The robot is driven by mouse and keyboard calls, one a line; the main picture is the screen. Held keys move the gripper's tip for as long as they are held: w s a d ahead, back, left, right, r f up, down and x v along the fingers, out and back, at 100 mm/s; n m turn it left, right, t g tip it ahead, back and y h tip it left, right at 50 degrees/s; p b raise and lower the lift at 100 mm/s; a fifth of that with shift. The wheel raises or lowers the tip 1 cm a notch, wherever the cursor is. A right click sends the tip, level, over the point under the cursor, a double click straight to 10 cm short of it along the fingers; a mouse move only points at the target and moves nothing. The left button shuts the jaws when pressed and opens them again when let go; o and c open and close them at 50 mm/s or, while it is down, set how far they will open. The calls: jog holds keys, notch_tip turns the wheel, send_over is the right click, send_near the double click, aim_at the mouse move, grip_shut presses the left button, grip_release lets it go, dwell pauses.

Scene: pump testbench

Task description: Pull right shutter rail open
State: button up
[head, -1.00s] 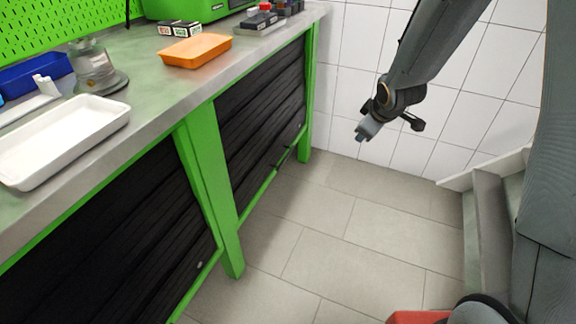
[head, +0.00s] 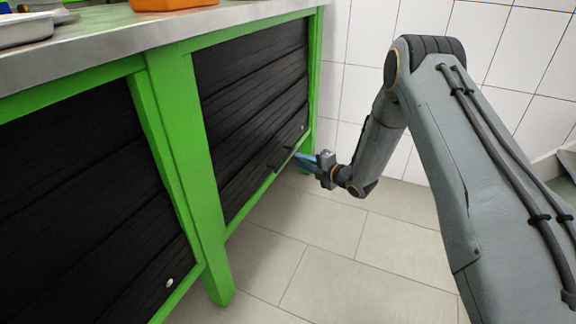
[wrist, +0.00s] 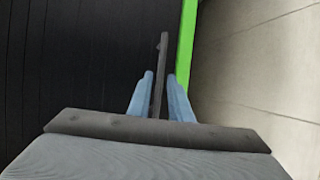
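The right shutter (head: 250,100) is a dark slatted panel in the green bench frame, and it looks closed. Its rail is a thin dark bar (head: 280,168) low at its far right end. In the wrist view the dark bar (wrist: 161,60) stands out between the two blue fingers of my gripper (wrist: 160,76). The fingers lie close on both sides of it, and I cannot tell whether they press on it. In the head view my gripper (head: 300,158) reaches in from the right, low by the shutter's right end.
A second dark shutter (head: 80,200) fills the left bay. A green leg (head: 185,170) stands between the bays. The grey worktop (head: 120,38) carries an orange tray (head: 170,3). The tiled floor (head: 330,250) in front is clear.

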aim_at(288, 155)
jog(key=b+x, duration=0.3)
jog(key=x, duration=0.5)
jog(key=shift+s+a, duration=0.15)
grip_shut()
